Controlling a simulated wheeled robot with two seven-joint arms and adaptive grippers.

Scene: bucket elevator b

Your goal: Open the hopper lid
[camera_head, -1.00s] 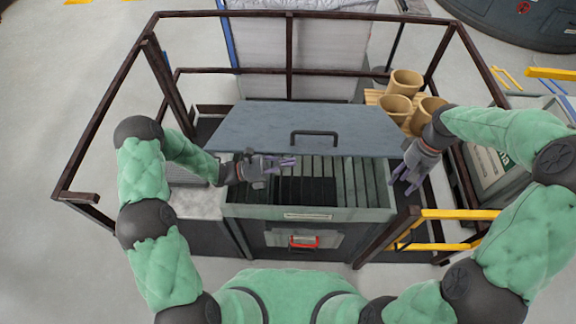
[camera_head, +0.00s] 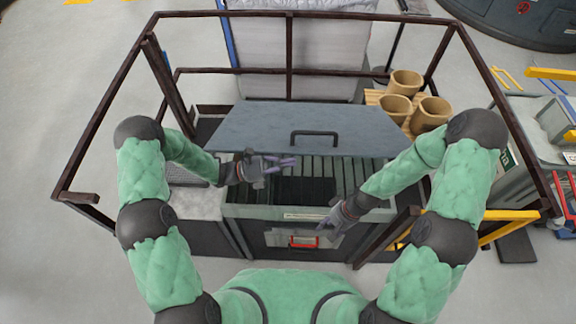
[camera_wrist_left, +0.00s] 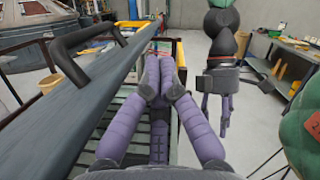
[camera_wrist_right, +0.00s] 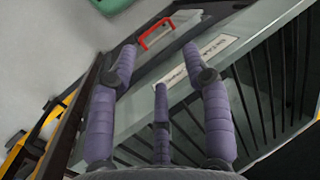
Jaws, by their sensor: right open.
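The hopper lid (camera_head: 260,125), a blue-grey panel with a dark handle (camera_head: 315,133), stands tilted up at the back of the hopper (camera_head: 260,213), with the slatted grate showing below it. My left gripper (camera_head: 290,162) is by the lid's lower front edge, over the grate. In the left wrist view its fingers (camera_wrist_left: 160,72) come together with nothing seen between them; the lid (camera_wrist_left: 90,90) and its handle (camera_wrist_left: 85,50) are to the left. My right gripper (camera_head: 328,226) is open at the hopper's front rim. In the right wrist view its spread fingers (camera_wrist_right: 158,55) point toward the front label.
A red handle (camera_head: 303,242) is on the hopper's front panel. Brown railings (camera_head: 290,70) surround the hopper. Several tan buckets (camera_head: 405,82) stand at the back right. Yellow rails (camera_head: 500,225) are at the right.

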